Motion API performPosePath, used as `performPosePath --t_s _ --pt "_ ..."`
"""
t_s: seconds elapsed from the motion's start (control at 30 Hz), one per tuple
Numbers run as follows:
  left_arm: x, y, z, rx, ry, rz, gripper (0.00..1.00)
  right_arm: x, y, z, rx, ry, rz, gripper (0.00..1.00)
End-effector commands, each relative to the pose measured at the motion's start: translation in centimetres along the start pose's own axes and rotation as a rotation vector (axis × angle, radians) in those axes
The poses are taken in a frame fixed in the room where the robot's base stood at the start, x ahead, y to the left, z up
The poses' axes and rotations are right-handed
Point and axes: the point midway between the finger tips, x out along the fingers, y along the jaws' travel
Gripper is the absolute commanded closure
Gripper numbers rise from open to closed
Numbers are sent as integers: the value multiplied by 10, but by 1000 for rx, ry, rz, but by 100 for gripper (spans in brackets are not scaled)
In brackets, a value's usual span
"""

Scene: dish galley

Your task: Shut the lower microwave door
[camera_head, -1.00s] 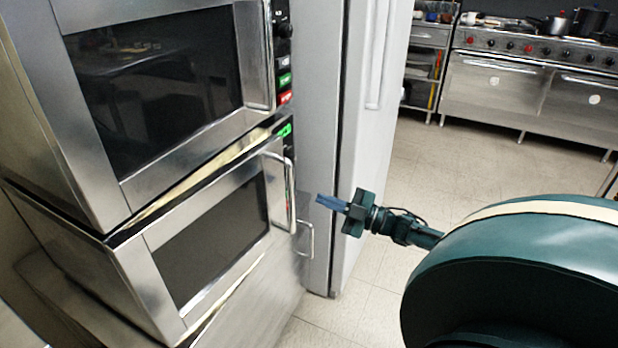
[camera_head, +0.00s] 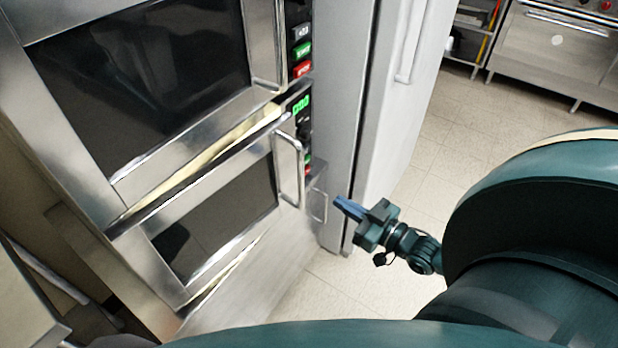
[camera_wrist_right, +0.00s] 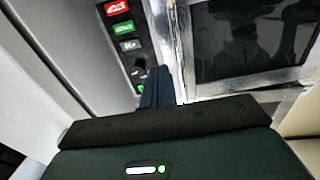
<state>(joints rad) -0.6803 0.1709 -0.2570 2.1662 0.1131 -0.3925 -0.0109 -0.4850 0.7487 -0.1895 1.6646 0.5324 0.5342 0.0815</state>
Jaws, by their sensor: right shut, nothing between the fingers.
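The lower microwave door (camera_head: 215,215) has a dark window and a steel frame. It appears slightly ajar, with its right edge and upright bar handle (camera_head: 290,168) standing out in front of the control panel (camera_head: 302,112). My right gripper (camera_head: 340,203) is shut and empty, to the right of the handle and apart from it, fingers pointing left toward the microwave. In the right wrist view the shut blue fingers (camera_wrist_right: 156,88) show before a button panel (camera_wrist_right: 125,40), with a dark window at right. My left gripper is out of view.
The upper microwave (camera_head: 140,80) sits directly above, its door looking shut. A tall grey fridge (camera_head: 400,90) stands right of the microwaves. A steel range (camera_head: 560,55) is at the back right. Tiled floor (camera_head: 445,120) between is clear.

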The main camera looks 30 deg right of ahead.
Motion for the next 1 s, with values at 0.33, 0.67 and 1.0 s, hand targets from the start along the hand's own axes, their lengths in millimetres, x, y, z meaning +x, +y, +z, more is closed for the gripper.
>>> performPosePath --t_s 0.33,0.67,1.0 --pt "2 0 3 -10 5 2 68 74 1 -1 -1 6 1 100" --pt "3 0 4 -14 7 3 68 110 0 0 -2 0 0 100" --pt "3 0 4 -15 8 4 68 112 0 0 -2 0 0 100"
